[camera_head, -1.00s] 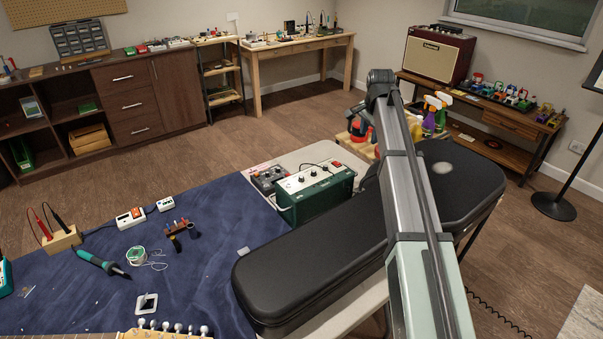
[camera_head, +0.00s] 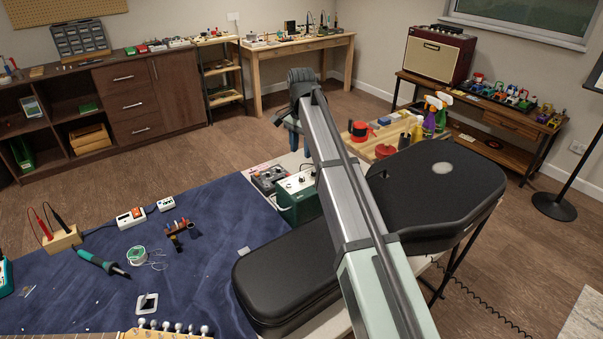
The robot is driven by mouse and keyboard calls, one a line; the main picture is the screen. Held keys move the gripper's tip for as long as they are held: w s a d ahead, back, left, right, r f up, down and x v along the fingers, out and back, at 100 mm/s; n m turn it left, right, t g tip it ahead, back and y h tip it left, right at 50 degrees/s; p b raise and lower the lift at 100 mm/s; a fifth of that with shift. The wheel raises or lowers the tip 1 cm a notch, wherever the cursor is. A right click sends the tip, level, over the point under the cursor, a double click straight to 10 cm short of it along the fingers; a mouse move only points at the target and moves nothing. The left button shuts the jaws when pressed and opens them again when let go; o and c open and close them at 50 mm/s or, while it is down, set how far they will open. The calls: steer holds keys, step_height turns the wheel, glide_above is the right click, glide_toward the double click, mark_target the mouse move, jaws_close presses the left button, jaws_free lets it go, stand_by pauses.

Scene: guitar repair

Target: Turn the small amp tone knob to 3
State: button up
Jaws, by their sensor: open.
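The small amp (camera_head: 290,208) is a dark green box with a pale control panel on top. It stands at the far right end of the workbench, behind the black guitar case. Dark knobs show on the visible left part of its panel; the right part is hidden behind my arm. The knob labels and pointer positions are too small to read, so I cannot tell which is the tone knob or its setting. My arm crosses the view from the bottom right up to a dark joint and folds down behind itself. My gripper is hidden behind the arm.
The black guitar case (camera_head: 440,190) lies in front and right of the amp. A grey pedal-like box (camera_head: 268,178) stands close to the amp's left. The blue mat (camera_head: 200,270) has free room near the amp.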

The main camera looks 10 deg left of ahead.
mark_target(302, 177)
step_height(302, 177, down, 10)
steer(key=shift+r, duration=0.1)
stand_by(0.4)
steer(key=shift+c, duration=0.3)
jaws_close()
